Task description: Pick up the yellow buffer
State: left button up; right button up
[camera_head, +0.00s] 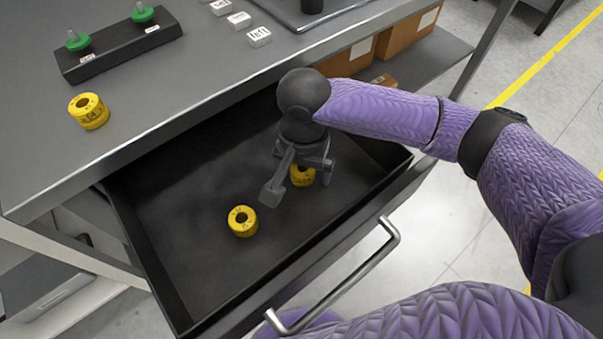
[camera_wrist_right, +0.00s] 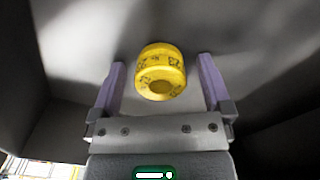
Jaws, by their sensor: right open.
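One yellow buffer (camera_head: 243,221), a short ring with a dark centre hole, lies in the open drawer. A second yellow buffer (camera_head: 302,176) lies deeper in the drawer, partly hidden by my right gripper (camera_head: 299,187). A third yellow buffer (camera_head: 89,111) stands on the tabletop at the left. My right gripper reaches down into the drawer, open and empty. In the right wrist view a yellow buffer (camera_wrist_right: 161,72) with dark printing shows between the spread fingertips (camera_wrist_right: 161,62), with gaps on both sides. My left gripper is not in view.
The black drawer (camera_head: 185,265) is pulled out below the grey table (camera_head: 165,80), its handle (camera_head: 345,285) at the front. A black block (camera_head: 120,45) with green-topped pieces and small white labels (camera_head: 259,37) are on the table. Cardboard boxes (camera_head: 408,32) sit on a shelf behind.

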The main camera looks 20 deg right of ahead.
jog(key=shift+r, duration=0.2)
jog(key=c, duration=1.3)
